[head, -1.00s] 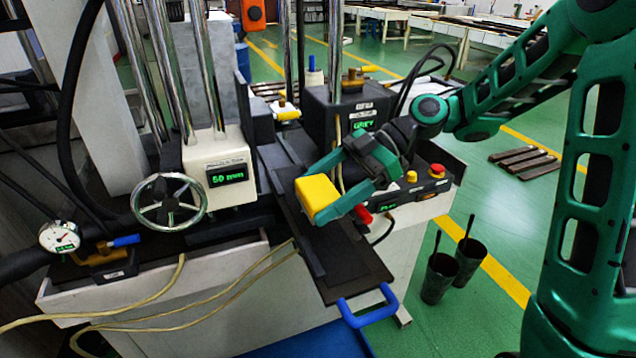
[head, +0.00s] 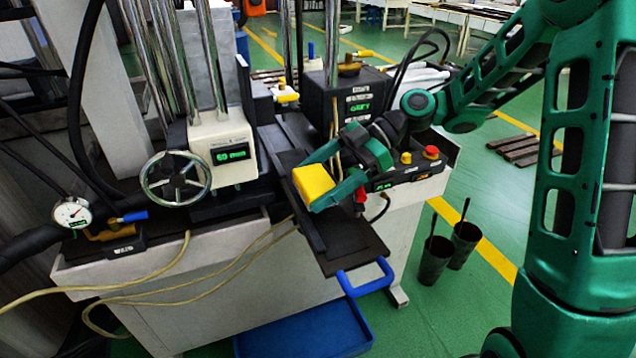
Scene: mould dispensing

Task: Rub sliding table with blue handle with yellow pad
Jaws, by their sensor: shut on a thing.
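The sliding table (head: 352,252) is a dark flat plate that juts out from the machine toward the front. Its blue handle (head: 365,279) is fixed at the front end. The yellow pad (head: 312,182) is a small block over the table's middle part. My gripper (head: 325,180) is shut on the pad, with green fingers on either side of it. The pad is at or just above the plate; I cannot tell whether it touches. The gripper and pad hide part of the table beneath them.
A handwheel (head: 175,178) and a white display box (head: 222,150) stand left of the table. A control box with a red button (head: 431,152) is at right. Dark cups (head: 436,260) stand on the floor. A blue tray (head: 300,335) lies below the table.

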